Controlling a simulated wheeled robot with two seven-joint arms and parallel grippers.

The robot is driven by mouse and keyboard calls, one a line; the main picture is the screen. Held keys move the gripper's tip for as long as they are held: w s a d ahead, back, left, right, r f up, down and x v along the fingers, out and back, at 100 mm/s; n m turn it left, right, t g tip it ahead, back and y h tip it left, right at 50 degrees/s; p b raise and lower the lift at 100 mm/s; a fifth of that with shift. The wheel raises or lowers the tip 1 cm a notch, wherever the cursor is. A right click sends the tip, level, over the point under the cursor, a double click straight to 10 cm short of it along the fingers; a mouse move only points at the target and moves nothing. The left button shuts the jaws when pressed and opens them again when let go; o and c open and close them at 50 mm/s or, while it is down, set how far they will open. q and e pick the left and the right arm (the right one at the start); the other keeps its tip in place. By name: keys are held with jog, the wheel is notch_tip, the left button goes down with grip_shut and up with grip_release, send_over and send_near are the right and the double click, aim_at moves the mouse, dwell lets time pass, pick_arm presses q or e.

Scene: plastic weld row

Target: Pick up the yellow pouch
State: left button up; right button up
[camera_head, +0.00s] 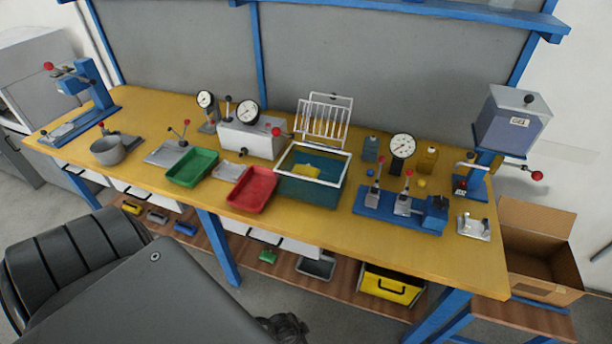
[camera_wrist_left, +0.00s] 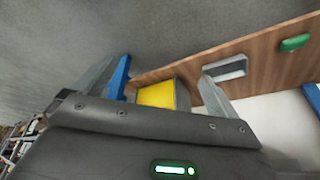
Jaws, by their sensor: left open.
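A small yellow item (camera_head: 306,171), which looks like the yellow pouch, lies in the blue-green bin (camera_head: 318,195) with a white rim on the yellow table. It is too small to make out in detail. My left gripper (camera_wrist_left: 160,71) is open in the left wrist view, with its two fingers wide apart and nothing between them. Beyond the fingers, that view shows a yellow case (camera_wrist_left: 156,95) on the wooden lower shelf, well away from them. The pouch is not seen in the wrist view. My right gripper is not in view.
A red tray (camera_head: 252,190) and a green tray (camera_head: 192,168) stand left of the bin. A wire rack (camera_head: 322,118) stands behind it. A blue fixture with levers (camera_head: 385,207) is to its right. A cardboard box (camera_head: 540,250) is at the far right.

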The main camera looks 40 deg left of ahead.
pick_arm(q)
jog(key=w+d+r+m+t+h+b, duration=0.15)
jog(key=w+d+r+m, duration=0.4)
jog(key=r, duration=0.75)
jog(key=w+d+r+m+t+h, duration=0.2)
jog(key=w+d+r+m, duration=0.4)
jog(key=r, duration=0.8)
jog(key=w+d+r+m+t+h+b, duration=0.15)
jog(key=w+d+r+m, duration=0.25)
jog(key=w+r+m, duration=0.65)
jog(key=m+g+y, duration=0.5)
jog(key=y, duration=0.3)
send_near(303, 172)
jog(key=x, duration=0.3)
jog(key=shift+w+a+f+b, duration=0.1)
jog(key=shift+w+f+b, duration=0.05)
jog(key=shift+f+b, duration=0.15)
jog(key=shift+w+f+b, duration=0.15)
jog(key=shift+f, duration=0.25)
jog(key=shift+p+x, duration=0.65)
jog(key=shift+x, duration=1.95)
jog(key=c, duration=1)
jog(key=shift+o, duration=0.2)
jog(key=shift+r, duration=0.1)
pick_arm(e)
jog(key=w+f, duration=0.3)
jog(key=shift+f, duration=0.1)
